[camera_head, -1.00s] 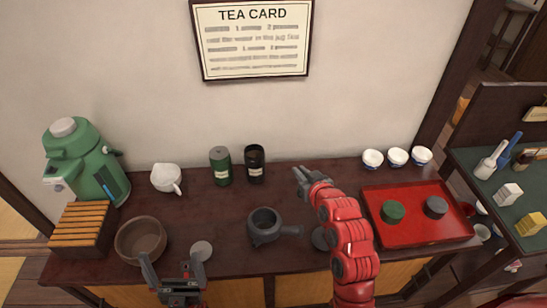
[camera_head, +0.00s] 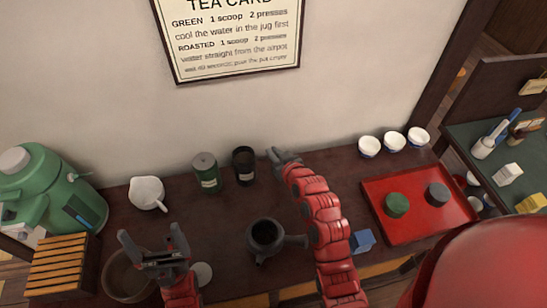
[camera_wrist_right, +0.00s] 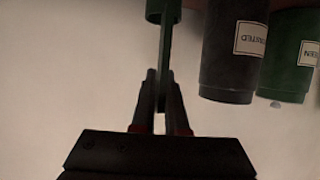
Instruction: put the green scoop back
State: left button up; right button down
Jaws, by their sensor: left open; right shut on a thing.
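My right gripper (camera_head: 281,154) is shut on the thin handle of the green scoop (camera_wrist_right: 165,50), clearest in the right wrist view. In the head view I cannot make the scoop out. The open-topped black canister (camera_head: 243,166) stands just left of this gripper, with the green canister (camera_head: 206,174) further left. The right wrist view shows them upside down: the black one (camera_wrist_right: 229,50) labelled ROASTED, the green one (camera_wrist_right: 288,60) labelled GREEN. The scoop is apart from both there. My left gripper (camera_head: 151,236) is open and empty above the brown bowl (camera_head: 118,284).
A dark teapot (camera_head: 264,239) stands mid-counter, a white jug (camera_head: 147,193) and green airpot (camera_head: 45,190) at left. The red tray (camera_head: 410,226) holds green and grey discs. White cups (camera_head: 393,142) line the back. A blue block (camera_head: 362,240) lies beside my right arm.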

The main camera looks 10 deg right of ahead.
notch_tip(320, 180, down, 3)
jog(key=shift+r, duration=0.1)
jog(key=shift+f, duration=0.3)
jog(key=c, duration=0.9)
grip_release()
jog(key=shift+r, duration=0.1)
jog(key=shift+c, duration=0.2)
